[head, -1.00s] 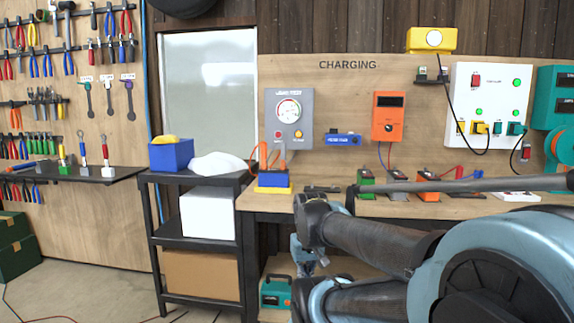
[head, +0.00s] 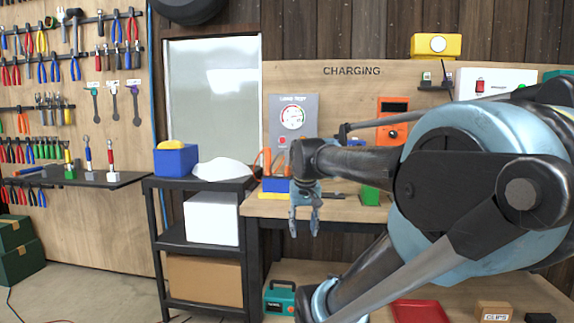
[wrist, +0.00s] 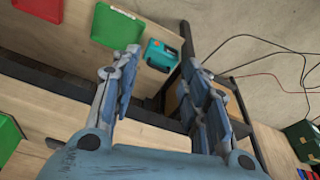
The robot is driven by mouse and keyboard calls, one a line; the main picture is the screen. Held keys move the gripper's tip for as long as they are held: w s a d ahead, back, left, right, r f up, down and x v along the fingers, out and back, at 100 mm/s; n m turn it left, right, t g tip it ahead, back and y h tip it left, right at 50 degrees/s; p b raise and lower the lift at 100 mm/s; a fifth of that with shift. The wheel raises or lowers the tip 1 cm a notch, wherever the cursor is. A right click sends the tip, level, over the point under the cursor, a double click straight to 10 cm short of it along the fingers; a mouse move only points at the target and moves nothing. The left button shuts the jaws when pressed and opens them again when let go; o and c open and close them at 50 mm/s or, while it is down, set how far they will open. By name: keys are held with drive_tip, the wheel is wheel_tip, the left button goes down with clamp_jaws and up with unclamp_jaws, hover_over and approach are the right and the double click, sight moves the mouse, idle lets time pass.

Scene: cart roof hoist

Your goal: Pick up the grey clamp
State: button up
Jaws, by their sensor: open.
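My gripper (head: 304,226) hangs fingers down in front of the bench's left end, open and empty. In the wrist view its two fingers (wrist: 160,62) are spread apart, with nothing between them. I cannot make out a clearly grey clamp. A small dark grey item (head: 332,194) lies flat on the bench top, just right of and behind my gripper; I cannot tell if it is the clamp. A green block (head: 370,195) stands right of it, partly behind my arm. The bench top farther right is hidden by my arm.
The wooden bench (head: 262,208) adjoins a black shelf cart (head: 172,239) with a blue bin (head: 175,160). A teal case (head: 280,298) and a red tray (head: 420,311) sit on the lower level. A green tray (wrist: 116,27) also shows in the wrist view.

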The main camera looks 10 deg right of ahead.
drive_tip(key=w+r+m, duration=0.1)
drive_tip(key=w+r, duration=1.3)
drive_tip(key=r, duration=0.1)
drive_tip(key=m+t+h, duration=0.1)
drive_tip(key=m, duration=0.1)
approach(289, 153)
drive_tip(key=x, duration=0.5)
drive_tip(key=w+x, duration=0.1)
drive_tip(key=x, duration=0.4)
drive_tip(key=shift+w, duration=0.15)
drive_tip(key=shift+a+x, duration=0.1)
drive_tip(key=shift+x, duration=1.3)
drive_tip(key=shift+a+x, duration=0.15)
drive_tip(key=shift+x, duration=1.25)
drive_tip(key=shift+w, duration=0.15)
clamp_jaws()
